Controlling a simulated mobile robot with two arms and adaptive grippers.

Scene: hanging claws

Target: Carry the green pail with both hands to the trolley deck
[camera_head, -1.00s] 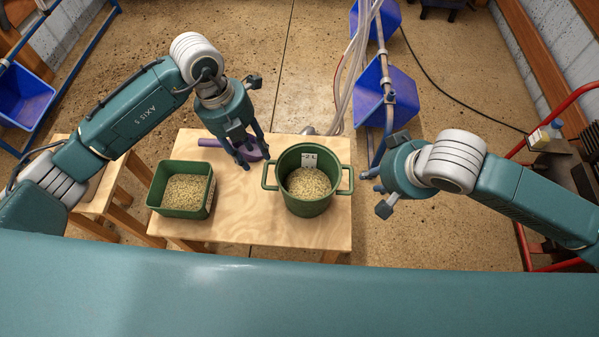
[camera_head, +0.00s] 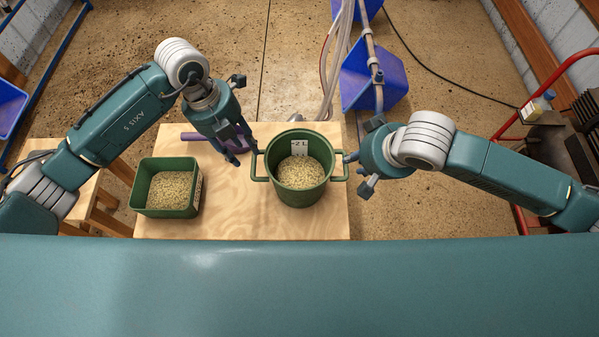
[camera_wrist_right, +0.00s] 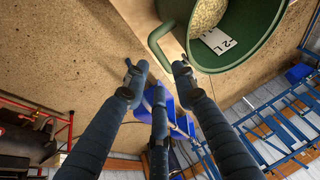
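The green pail (camera_head: 284,196) stands upright on the wooden table, filled with pale grain and marked "2 L" inside. It has a loop handle on its left (camera_head: 259,168) and right (camera_head: 340,167). My left gripper (camera_head: 246,149) is at the left handle with its fingers apart; contact is unclear. My right gripper (camera_head: 351,164) is beside the right handle. In the right wrist view its fingers (camera_wrist_right: 158,70) are spread and empty, just short of the pail's handle (camera_wrist_right: 157,44). I cannot identify the trolley deck with certainty.
A green rectangular tub (camera_head: 166,212) of grain stands on the table (camera_head: 240,222) to the left of the pail. A purple object (camera_head: 207,137) lies behind it, partly hidden by my left gripper. A red tubular frame (camera_head: 548,90) stands at right. Blue bins (camera_head: 372,85) are behind.

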